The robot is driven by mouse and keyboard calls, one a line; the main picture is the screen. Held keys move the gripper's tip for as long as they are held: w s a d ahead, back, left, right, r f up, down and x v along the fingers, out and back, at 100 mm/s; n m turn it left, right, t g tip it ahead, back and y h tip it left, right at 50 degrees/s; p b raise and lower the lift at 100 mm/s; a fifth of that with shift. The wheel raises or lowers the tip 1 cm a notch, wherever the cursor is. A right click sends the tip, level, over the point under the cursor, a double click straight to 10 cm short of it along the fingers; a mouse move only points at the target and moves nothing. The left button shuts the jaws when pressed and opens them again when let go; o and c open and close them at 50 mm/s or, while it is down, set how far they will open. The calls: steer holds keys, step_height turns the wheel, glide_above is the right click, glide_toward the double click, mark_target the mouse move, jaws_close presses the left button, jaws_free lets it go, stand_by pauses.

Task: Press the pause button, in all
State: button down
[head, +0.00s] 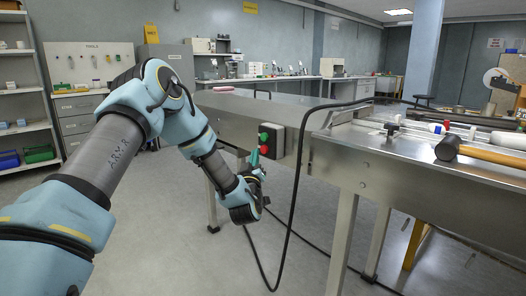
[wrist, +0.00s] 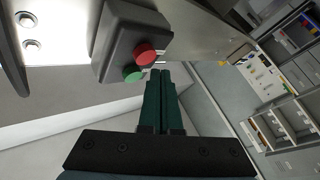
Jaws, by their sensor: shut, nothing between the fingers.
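A dark control box (head: 271,141) is fixed to the side of the steel machine. It has a green button (head: 263,137) above a red button (head: 263,149); I see no readable label marking either as pause. In the wrist view the red button (wrist: 145,53) and the green button (wrist: 133,74) stick out from the box (wrist: 118,42). My gripper (head: 256,156) points up just below the red button. Its dark green fingers (wrist: 165,72) are shut together and empty, with the tips close to the red button. I cannot tell whether they touch it.
A black cable (head: 292,200) hangs from the machine to the floor beside the box. A mallet (head: 480,152) lies on the steel table at right. Shelves (head: 22,100) and a drawer cabinet (head: 80,115) stand at the left wall. The floor (head: 170,240) around my arm is clear.

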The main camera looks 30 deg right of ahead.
steer(key=shift+s+a, duration=0.25)
steer(key=shift+a, duration=0.9)
steer(key=shift+s+a, duration=0.2)
steer(key=shift+a, duration=0.95)
steer(key=shift+w, duration=0.1)
steer(key=w+a+f+m+g+y, duration=0.15)
steer(key=a+g+y, duration=0.25)
steer(key=a, duration=0.7)
steer(key=a+f+m+g+y, duration=0.1)
steer(key=a+f+g+y, duration=0.25)
steer(key=a, duration=0.65)
steer(key=s+a+n+g+y, duration=0.3)
steer(key=s+a+g+y, duration=0.35)
steer(key=s+a, duration=1.45)
step_height(320, 180, up, 23)
steer(key=w+g+h+p, duration=0.1)
steer(key=p, duration=2.1)
steer(key=shift+a+g+h, duration=0.3)
steer(key=shift+a+g, duration=0.1)
steer(key=shift+a, duration=0.05)
steer(key=c, duration=1.6)
jaws_free()
